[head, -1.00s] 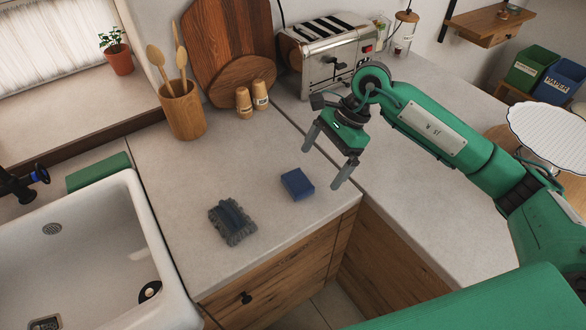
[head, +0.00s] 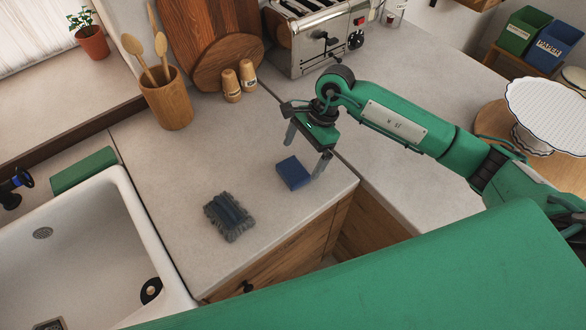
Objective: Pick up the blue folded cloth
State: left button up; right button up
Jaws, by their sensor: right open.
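The blue folded cloth (head: 293,173) is a small, flat, dark-blue block lying on the pale counter (head: 190,180) near its front corner. My right gripper (head: 303,161) is open and empty, pointing down at the cloth. One finger is beside the cloth's right edge, and the other is behind its upper left side. I cannot tell whether either finger touches the cloth or how high the tips are. My left gripper is not in view.
A white sink (head: 125,215) is at the left. A wooden utensil pot (head: 168,103), two shakers (head: 240,82) and a toaster (head: 312,40) stand behind. The counter between them is clear.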

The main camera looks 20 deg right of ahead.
aim_at(294, 169)
jog(key=shift+s+a+f+p, duration=0.25)
jog(key=shift+a+f+p, duration=0.4)
jog(key=shift+p, duration=0.15)
jog(key=shift+p+x, duration=0.45)
jog(key=shift+x, duration=0.65)
jog(key=shift+a+f, duration=0.1)
jog(key=shift+f, duration=0.25)
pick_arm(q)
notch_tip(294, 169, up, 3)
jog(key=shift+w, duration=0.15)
pick_arm(e)
jog(key=shift+f, duration=0.15)
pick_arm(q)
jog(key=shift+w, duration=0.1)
pick_arm(e)
jog(key=c, duration=1)
